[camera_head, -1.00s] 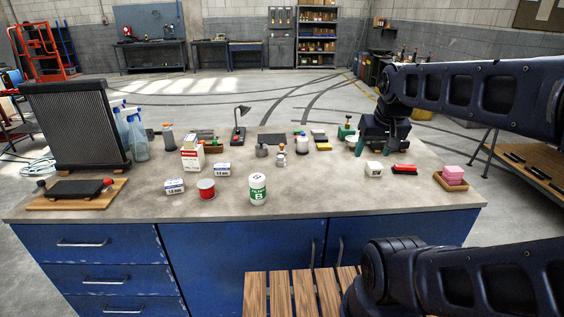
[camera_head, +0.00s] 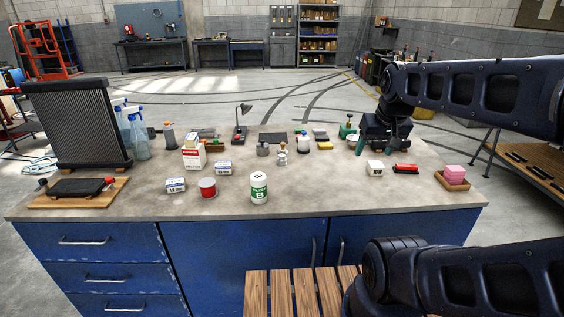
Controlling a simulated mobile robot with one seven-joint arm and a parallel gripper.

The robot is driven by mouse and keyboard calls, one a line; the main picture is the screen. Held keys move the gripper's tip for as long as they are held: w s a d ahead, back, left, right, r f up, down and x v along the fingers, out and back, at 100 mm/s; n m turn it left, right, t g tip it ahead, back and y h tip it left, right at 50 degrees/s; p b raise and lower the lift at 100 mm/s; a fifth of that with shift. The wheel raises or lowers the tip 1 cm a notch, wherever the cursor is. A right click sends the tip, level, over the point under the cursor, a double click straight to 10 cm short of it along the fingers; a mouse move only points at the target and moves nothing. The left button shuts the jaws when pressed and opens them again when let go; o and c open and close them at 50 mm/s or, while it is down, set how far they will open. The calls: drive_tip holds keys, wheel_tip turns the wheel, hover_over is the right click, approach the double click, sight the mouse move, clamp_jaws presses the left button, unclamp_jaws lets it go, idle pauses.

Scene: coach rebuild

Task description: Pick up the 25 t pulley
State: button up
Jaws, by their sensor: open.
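My gripper (camera_head: 378,140) hangs from my arm over the right rear of the grey bench (camera_head: 330,195). It is dark, and I see it small and from behind. It is open, with nothing visibly held, though its fingertips are hard to make out. I cannot pick out the 25 t pulley for certain at this size. Small metallic parts stand mid-bench, a grey one (camera_head: 263,149) and a silvery one with a brown top (camera_head: 282,154), left of my gripper. A small green item (camera_head: 351,131) stands just left of my gripper.
A white tub with green label (camera_head: 259,188), a red tin (camera_head: 208,188) and small boxes (camera_head: 175,185) stand at the front. A white box (camera_head: 375,168), a red item (camera_head: 405,168) and pink blocks (camera_head: 454,174) are right. A radiator (camera_head: 75,125) and spray bottles (camera_head: 138,136) are left.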

drive_tip(key=shift+w, duration=0.15)
drive_tip(key=n+g+h, duration=0.1)
drive_tip(key=n+h, duration=0.2)
drive_tip(key=n, duration=2.5)
hover_over(281, 156)
drive_tip(key=s+a, duration=0.2)
drive_tip(key=a, duration=0.1)
wheel_tip(281, 156, down, 19)
drive_tip(key=x, duration=0.5)
drive_tip(key=shift+s+d+f, duration=0.1)
drive_tip(key=shift+d+f, duration=0.1)
drive_tip(key=shift+f, duration=0.1)
drive_tip(key=shift+s+d+x, duration=0.1)
drive_tip(key=shift+x, duration=1.2)
drive_tip(key=shift+s+d+x, duration=0.1)
drive_tip(key=shift+x, duration=1.2)
